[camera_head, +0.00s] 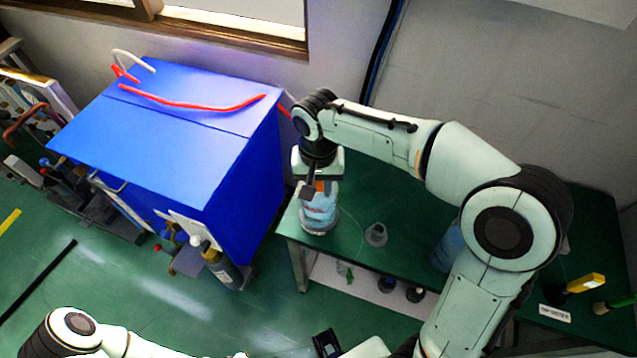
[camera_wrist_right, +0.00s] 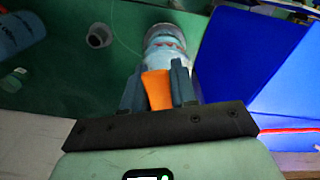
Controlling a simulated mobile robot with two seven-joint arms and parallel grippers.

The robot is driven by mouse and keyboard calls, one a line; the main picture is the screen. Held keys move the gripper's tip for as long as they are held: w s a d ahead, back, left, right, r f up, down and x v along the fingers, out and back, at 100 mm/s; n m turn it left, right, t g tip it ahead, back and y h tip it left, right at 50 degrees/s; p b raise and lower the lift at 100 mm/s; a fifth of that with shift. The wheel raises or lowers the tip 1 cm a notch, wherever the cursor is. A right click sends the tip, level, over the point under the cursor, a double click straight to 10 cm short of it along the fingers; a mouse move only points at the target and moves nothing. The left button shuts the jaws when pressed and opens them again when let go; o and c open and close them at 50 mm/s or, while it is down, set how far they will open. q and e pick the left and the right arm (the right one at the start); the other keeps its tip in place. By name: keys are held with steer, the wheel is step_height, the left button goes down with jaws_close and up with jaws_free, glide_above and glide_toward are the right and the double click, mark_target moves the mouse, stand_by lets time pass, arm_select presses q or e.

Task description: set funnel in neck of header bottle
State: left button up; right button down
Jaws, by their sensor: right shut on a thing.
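My right gripper (camera_head: 312,189) is over the near left corner of the green table. In the right wrist view my right gripper (camera_wrist_right: 158,88) is shut on an orange piece, which looks like the funnel (camera_wrist_right: 157,88). The header bottle (camera_head: 319,214), pale blue and clear, stands upright on the table under the gripper. It shows just beyond the fingers in the wrist view (camera_wrist_right: 165,40). The fingers and funnel hide its neck, so I cannot tell whether the funnel touches it. My left arm shows at the bottom left. A dark part at the bottom edge may be its gripper (camera_head: 327,343).
A small clear vessel (camera_head: 376,234) stands right of the bottle. A larger blue container (camera_head: 447,249) is partly behind my right arm. A big blue box (camera_head: 190,135) with a red hose (camera_head: 190,104) stands left of the table (camera_head: 350,210). Several dark items are on the shelf below.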

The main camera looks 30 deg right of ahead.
steer(key=shift+f+b, duration=0.7)
steer(key=shift+f, duration=0.5)
steer(key=c, duration=0.8)
jaws_free()
steer(key=shift+r, duration=0.1)
step_height(320, 180, up, 13)
steer(key=p, duration=0.2)
steer(key=shift+r+p, duration=0.15)
steer(key=shift+p, duration=0.15)
